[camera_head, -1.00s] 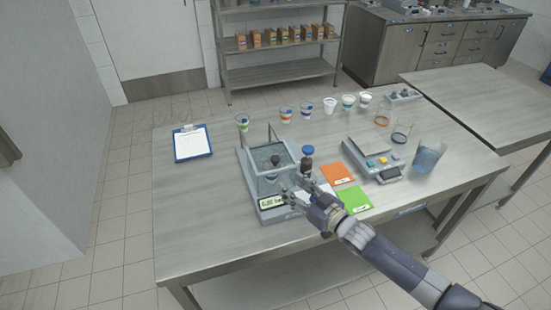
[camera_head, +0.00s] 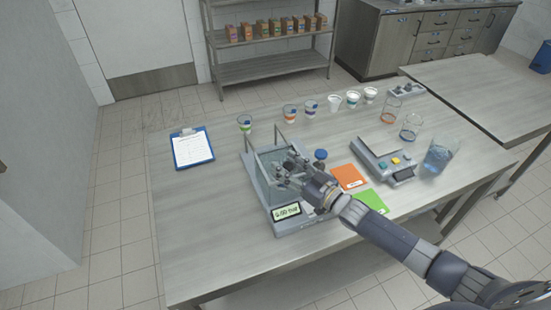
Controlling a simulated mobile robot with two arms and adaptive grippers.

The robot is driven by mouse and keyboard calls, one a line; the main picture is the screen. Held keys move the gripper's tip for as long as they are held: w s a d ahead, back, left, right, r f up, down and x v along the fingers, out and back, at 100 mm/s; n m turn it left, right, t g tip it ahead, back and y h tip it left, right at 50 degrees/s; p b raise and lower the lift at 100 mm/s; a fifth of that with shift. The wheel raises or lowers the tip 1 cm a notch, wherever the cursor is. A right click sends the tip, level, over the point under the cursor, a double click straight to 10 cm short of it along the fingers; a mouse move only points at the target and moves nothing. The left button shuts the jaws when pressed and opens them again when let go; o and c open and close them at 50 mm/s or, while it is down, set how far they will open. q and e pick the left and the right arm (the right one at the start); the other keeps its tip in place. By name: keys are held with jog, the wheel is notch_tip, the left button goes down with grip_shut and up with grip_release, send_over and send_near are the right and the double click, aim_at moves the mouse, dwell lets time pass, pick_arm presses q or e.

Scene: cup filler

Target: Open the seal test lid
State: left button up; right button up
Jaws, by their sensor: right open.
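The seal tester (camera_head: 258,190) is a grey unit on the table with a lit display (camera_head: 287,211) at its front and a clear chamber on top. Its see-through lid (camera_head: 266,157) looks closed on the chamber. My right gripper (camera_head: 285,172) is open and sits over the lid, where it hides the dark knob. I cannot tell whether the fingers touch the knob. My left gripper is out of view.
Cups line the back. A clipboard (camera_head: 192,148) lies left, with bare table around it.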

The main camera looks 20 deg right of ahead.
aim_at(282, 163)
jog(key=shift+w+a, duration=0.1)
jog(key=shift+w, duration=0.1)
jog(key=shift+s, duration=0.15)
jog(key=shift+s+d+r, duration=0.1)
jog(key=shift+s+d, duration=0.1)
jog(key=shift+s, duration=0.05)
jog(key=c, duration=0.6)
grip_shut()
jog(key=shift+w+a+f+b, duration=0.1)
jog(key=shift+w+a+b, duration=0.05)
jog(key=shift+w+b, duration=0.7)
jog(key=shift+w+a+f+b, duration=0.1)
jog(key=shift+w+b, duration=0.45)
jog(key=shift+w, duration=0.75)
jog(key=shift+s, duration=0.1)
jog(key=shift+o, duration=1.8)
grip_release()
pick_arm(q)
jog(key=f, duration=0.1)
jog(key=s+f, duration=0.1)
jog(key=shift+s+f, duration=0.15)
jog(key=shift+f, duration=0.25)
pick_arm(e)
jog(key=shift+o, duration=1.2)
jog(key=shift+a+r, duration=0.1)
